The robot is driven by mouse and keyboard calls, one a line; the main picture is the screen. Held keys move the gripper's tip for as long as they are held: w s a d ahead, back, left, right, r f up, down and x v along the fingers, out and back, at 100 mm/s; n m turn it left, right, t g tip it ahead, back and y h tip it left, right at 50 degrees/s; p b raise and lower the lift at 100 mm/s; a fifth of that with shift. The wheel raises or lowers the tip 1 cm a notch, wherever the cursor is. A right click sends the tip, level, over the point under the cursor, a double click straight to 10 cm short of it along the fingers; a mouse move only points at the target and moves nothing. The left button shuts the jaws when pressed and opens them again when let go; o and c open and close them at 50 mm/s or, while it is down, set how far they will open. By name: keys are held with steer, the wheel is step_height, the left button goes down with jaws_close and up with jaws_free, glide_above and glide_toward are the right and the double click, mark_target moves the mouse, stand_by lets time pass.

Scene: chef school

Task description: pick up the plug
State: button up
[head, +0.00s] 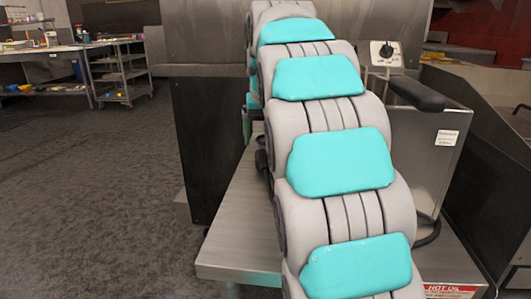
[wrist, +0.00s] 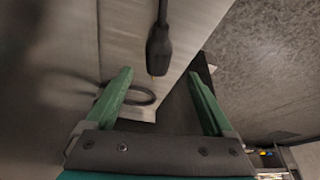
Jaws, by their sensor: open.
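The plug (wrist: 159,50) is black, with a black cord running up out of the wrist view and a small brass-coloured tip at its lower end. My gripper (wrist: 161,73) has two green fingers spread wide apart. The plug's lower end shows in the gap between the fingertips, nearer the left one; most of its body is beyond them. No finger appears to touch it. How far the plug is in depth I cannot tell. In the head view my arm covers most of the area around the gripper, and I cannot make out the plug clearly there.
A steel counter (head: 232,235) lies under my arm, with a steel appliance (head: 428,140) with a dial and black handle at right. A dark cord loop (wrist: 143,96) shows near the left finger. Open floor (head: 90,190) lies left; a shelf cart (head: 120,75) stands far back.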

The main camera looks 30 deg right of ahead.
mark_target(263, 155)
steer(key=shift+x, duration=3.85)
steer(key=shift+s+d, duration=0.1)
steer(key=shift+d, duration=0.05)
jaws_close()
